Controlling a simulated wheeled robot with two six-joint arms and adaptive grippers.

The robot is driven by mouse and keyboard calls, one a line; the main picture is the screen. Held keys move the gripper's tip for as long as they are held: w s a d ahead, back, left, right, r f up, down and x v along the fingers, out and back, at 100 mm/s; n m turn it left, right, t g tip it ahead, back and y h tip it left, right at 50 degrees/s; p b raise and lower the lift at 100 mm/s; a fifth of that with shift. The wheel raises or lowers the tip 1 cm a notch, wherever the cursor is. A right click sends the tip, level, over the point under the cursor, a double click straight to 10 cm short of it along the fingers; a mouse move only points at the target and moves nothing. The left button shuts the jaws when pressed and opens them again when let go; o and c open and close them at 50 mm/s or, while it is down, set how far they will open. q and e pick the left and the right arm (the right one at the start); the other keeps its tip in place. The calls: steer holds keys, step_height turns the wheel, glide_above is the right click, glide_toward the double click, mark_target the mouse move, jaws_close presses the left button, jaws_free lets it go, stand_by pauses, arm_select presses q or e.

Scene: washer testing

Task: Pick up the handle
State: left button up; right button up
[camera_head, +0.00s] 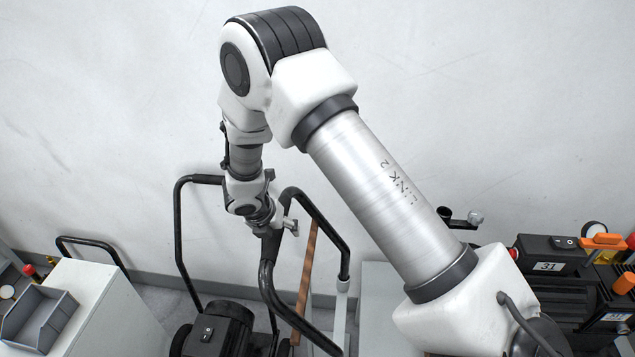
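My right arm comes in from the lower right, bends at an elbow at top centre and reaches down. Its gripper (266,231) is beside the upper bend of a black tubular handle frame (272,262). The fingers are small and dark against the dark tube, so I cannot tell whether they are open, shut or touching it. The frame stands above a dark motor housing (222,327) with a switch. I cannot tell which part is the handle of the task. My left gripper is not in view.
A white cabinet (105,310) with a grey bin (40,318) stands at the left. At the right are a black box labelled 31 (548,266) and orange parts (603,242). A brown bar (306,270) leans by the frame. A pale wall is behind.

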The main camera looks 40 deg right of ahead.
steer(key=shift+w+f, duration=0.3)
steer(key=shift+w, duration=0.3)
steer(key=shift+w+f, duration=0.25)
steer(key=shift+w, duration=0.3)
steer(key=shift+s+a+r, duration=0.1)
steer(key=shift+s+r, duration=0.15)
steer(key=shift+s, duration=0.25)
steer(key=shift+s+r, duration=0.25)
steer(key=shift+s, duration=0.25)
steer(key=shift+w+f, duration=0.45)
steer(key=shift+w, duration=0.15)
steer(key=shift+s+r, duration=0.15)
steer(key=shift+s, duration=0.1)
steer(key=c, duration=0.7)
steer(key=shift+s, duration=0.1)
jaws_close()
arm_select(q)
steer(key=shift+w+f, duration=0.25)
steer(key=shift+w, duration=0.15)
arm_select(e)
steer(key=shift+r, duration=0.1)
